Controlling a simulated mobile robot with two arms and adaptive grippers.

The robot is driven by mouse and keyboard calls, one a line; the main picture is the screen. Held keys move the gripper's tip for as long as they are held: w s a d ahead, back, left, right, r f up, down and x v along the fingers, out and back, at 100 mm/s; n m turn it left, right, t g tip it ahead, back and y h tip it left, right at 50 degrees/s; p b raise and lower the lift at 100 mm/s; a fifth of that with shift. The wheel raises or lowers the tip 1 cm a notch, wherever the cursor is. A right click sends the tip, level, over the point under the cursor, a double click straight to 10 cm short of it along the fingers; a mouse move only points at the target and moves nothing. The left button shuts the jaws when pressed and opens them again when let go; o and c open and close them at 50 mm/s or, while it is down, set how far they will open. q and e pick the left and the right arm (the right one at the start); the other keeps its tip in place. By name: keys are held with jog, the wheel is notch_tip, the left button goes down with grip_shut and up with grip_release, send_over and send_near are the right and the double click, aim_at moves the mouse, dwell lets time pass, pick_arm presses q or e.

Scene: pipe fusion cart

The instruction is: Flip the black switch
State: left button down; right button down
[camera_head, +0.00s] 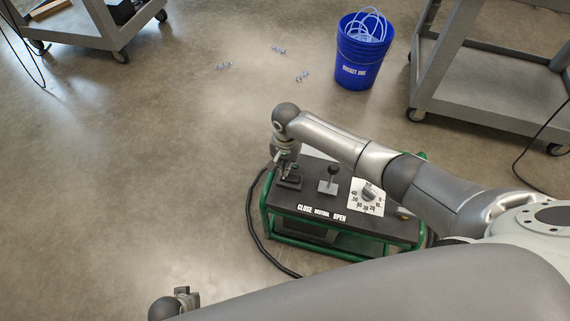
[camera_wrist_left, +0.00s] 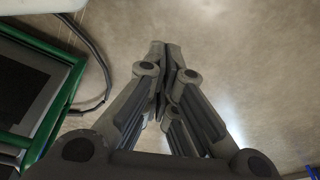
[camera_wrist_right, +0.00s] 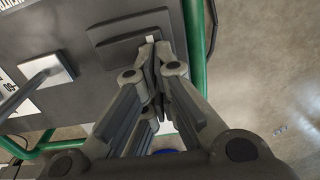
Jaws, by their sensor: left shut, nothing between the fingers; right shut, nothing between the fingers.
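The black switch (camera_head: 289,183) sits on the left end of the dark top of the green-framed cart. In the right wrist view, its dark rectangular base (camera_wrist_right: 120,42) lies just beyond my fingertips, and a small pale tip (camera_wrist_right: 150,39) shows right at them. My right gripper (camera_head: 284,172) is shut and empty, pointing down over the switch and hiding part of it; I cannot tell whether it touches. It also shows in the right wrist view (camera_wrist_right: 157,46). My left gripper (camera_wrist_left: 165,46) is shut and empty above bare floor. It shows partly in the head view (camera_head: 186,294).
The cart top (camera_head: 400,230) also holds a lever (camera_head: 331,178) and a dial (camera_head: 368,193), close beside my right arm. A black cable (camera_head: 252,225) runs along the cart's left side. A blue bucket (camera_head: 358,70) and grey trolleys (camera_head: 490,90) stand behind. The floor at left is clear.

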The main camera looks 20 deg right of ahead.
jog(key=shift+s+d+r, duration=0.1)
jog(key=shift+d+r, duration=0.05)
jog(key=shift+d+p, duration=0.15)
jog(key=shift+p, duration=0.35)
jog(key=shift+s+d+r+p, duration=0.15)
jog(key=shift+s+p, duration=0.05)
jog(key=shift+p, duration=0.2)
jog(key=shift+d, duration=0.1)
pick_arm(q)
jog(key=s+f, duration=0.3)
jog(key=f, duration=0.2)
jog(key=shift+s+a+f, duration=0.2)
jog(key=shift+s, duration=0.05)
jog(key=shift+w, duration=0.1)
